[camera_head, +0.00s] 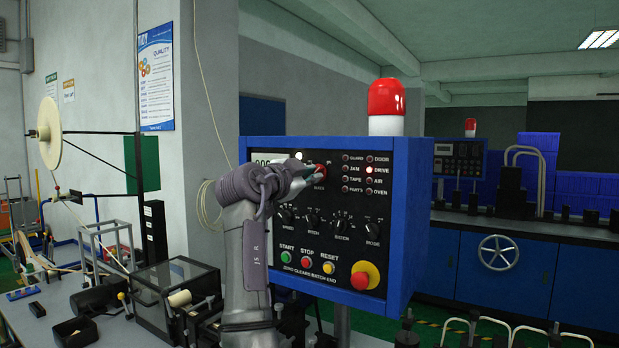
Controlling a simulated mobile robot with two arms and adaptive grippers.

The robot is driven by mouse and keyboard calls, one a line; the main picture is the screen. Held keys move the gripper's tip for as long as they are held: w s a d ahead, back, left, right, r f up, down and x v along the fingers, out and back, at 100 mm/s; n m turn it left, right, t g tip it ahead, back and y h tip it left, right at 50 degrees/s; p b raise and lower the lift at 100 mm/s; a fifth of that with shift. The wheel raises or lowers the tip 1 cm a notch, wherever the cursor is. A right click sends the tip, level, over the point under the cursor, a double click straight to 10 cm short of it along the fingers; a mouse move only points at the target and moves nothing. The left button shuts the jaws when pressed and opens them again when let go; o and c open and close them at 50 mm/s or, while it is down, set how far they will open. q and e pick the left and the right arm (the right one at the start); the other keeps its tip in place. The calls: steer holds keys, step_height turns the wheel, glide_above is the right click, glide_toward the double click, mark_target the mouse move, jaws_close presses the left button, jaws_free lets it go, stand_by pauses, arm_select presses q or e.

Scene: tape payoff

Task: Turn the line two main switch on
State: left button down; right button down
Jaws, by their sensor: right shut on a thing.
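The control panel (333,226) is a black face in a blue box with a red beacon (386,98) on top. A red switch knob (320,170) sits high on the panel, with a small label below it that is too small to read surely. My right gripper (310,173) reaches in from the lower left and is shut on this red knob, its fingers covering part of it. The knob's exact turn position is hard to see. My left gripper is not in view.
Below are several black dials (341,226), green, red and yellow buttons (307,262) and a red-and-yellow stop button (364,276). A red lamp (370,170) is lit by DRIVE. A bench with a tape reel (50,133) stands left; blue cabinets (555,282) stand right.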

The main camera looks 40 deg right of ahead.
steer(key=shift+r, duration=0.1)
stand_by(0.3)
steer(key=c, duration=1.6)
jaws_free()
steer(key=shift+c, duration=0.2)
steer(key=o, duration=0.4)
steer(key=shift+d, duration=0.2)
steer(key=shift+o, duration=0.2)
steer(key=shift+a, duration=0.1)
steer(key=v, duration=1.2)
